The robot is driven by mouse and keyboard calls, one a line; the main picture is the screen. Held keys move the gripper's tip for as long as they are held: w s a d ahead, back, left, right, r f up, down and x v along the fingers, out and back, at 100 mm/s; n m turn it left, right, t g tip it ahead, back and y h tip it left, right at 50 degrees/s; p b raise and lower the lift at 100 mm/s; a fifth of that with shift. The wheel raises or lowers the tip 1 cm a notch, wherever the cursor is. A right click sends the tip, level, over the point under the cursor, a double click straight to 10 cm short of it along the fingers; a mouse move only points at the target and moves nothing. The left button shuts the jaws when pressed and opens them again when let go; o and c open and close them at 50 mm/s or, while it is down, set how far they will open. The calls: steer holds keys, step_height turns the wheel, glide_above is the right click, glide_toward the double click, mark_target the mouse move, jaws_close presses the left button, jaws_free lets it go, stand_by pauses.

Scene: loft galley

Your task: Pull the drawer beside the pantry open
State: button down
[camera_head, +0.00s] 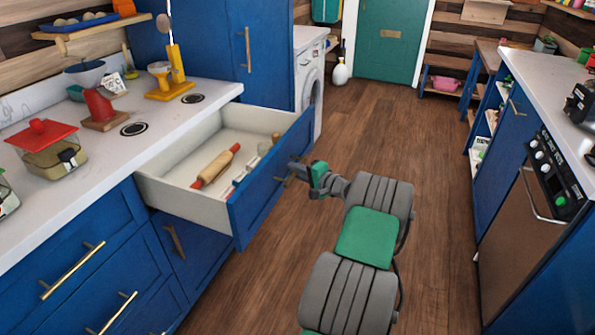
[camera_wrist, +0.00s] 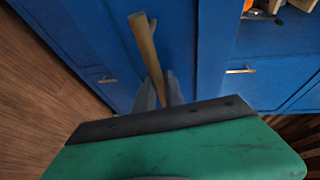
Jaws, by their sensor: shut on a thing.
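The drawer (camera_head: 262,197) beside the tall blue pantry (camera_head: 218,48) is pulled out well past the counter edge. It has a blue front and white inner walls. Inside lie a rolling pin (camera_head: 216,166) with red handles and some smaller utensils. My gripper (camera_head: 297,172) is at the outer face of the drawer front, shut on its handle.
The white counter (camera_head: 110,140) holds a red-lidded jar (camera_head: 55,160), a yellow scale (camera_head: 170,90) and other items. A washing machine (camera_head: 308,85) stands beyond the pantry. An oven (camera_head: 523,230) is on the right. The wooden floor (camera_head: 440,200) between the sides is clear.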

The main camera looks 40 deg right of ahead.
steer(key=shift+s, duration=0.15)
steer(key=c, duration=1.4)
jaws_free()
steer(key=shift+d, duration=0.1)
steer(key=shift+c, duration=0.2)
steer(key=s+r, duration=0.1)
steer(key=s, duration=0.6)
steer(key=shift+s+r, duration=0.2)
steer(key=shift+s, duration=0.15)
steer(key=shift+s+d, duration=0.1)
steer(key=shift+d, duration=0.05)
